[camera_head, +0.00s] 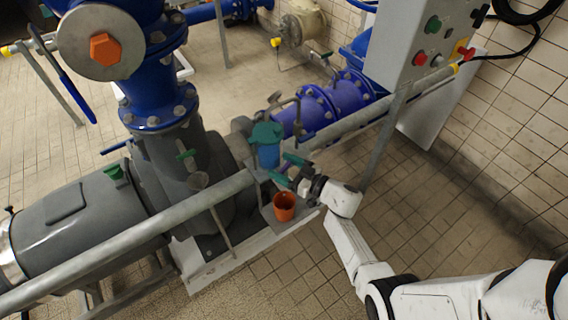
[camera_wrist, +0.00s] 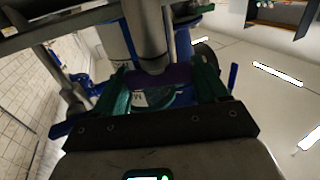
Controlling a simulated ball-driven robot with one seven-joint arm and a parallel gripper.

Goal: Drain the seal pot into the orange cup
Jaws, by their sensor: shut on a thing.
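The seal pot (camera_head: 268,155) is a small blue cylinder with a teal top, standing beside the pump behind the grey rail. The orange cup (camera_head: 284,206) stands upright below and a little right of it, on a grey ledge. My gripper (camera_head: 287,170) has teal fingers and is at the right side of the pot, above the cup. In the wrist view my gripper (camera_wrist: 162,88) is shut on a part at the seal pot. The fingers and dim light hide its exact shape. The cup's inside is too small to read, and I see no flow.
A grey rail (camera_head: 230,188) runs diagonally past the pot, close to my arm. The dark pump (camera_head: 185,165) is at left and blue pipes (camera_head: 340,97) lie behind. A grey control box (camera_head: 425,45) is at upper right. The tiled floor (camera_head: 440,215) at right is clear.

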